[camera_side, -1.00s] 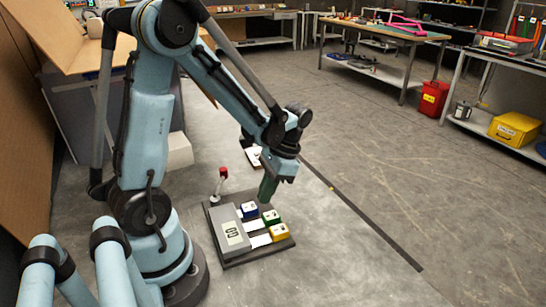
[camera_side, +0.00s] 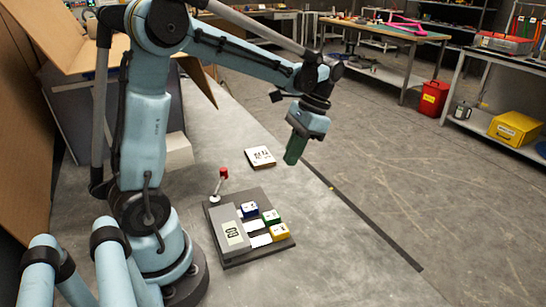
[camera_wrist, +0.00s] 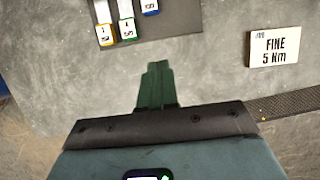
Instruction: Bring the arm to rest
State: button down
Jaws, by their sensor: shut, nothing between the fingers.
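My gripper (camera_side: 289,161) has dark green fingers pressed together with nothing between them. In the wrist view my closed fingers (camera_wrist: 157,66) point up the picture over bare grey surface. The panel has a grey box with a display (camera_side: 233,233) and blue (camera_side: 249,209), green (camera_side: 271,217) and yellow (camera_side: 279,231) blocks at its right side. My arm is bent at the elbow and reaches to the right.
A red-knobbed lever (camera_side: 223,173) stands behind the panel. A flat white card (camera_side: 260,157) lies farther back; the wrist view shows it reading "FINE 5 Nm" (camera_wrist: 274,48). Floor right of the dark strip (camera_side: 365,221) is clear.

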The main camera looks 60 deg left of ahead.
jog(key=s+d+r+t, duration=0.1)
jog(key=s+d+t, duration=0.2)
jog(key=d+t, duration=0.6)
jog(key=shift+s+r+n+t, duration=0.2)
jog(key=shift+r+n+t, duration=0.2)
jog(key=shift+t, duration=0.9)
jog(key=c, duration=1.8)
grip_release()
jog(key=shift+c, duration=0.2)
jog(key=shift+o, duration=1.1)
jog(key=shift+a+f, duration=0.1)
jog(key=shift+a, duration=0.05)
jog(key=o, duration=0.5)
jog(key=s+a+g, duration=0.3)
jog(key=a, duration=0.2)
jog(key=shift+f+g, duration=0.25)
jog(key=shift+g, duration=0.05)
jog(key=g, duration=0.4)
send_over(249, 207)
jog(key=shift+m, duration=0.4)
jog(key=shift+f, duration=5.7)
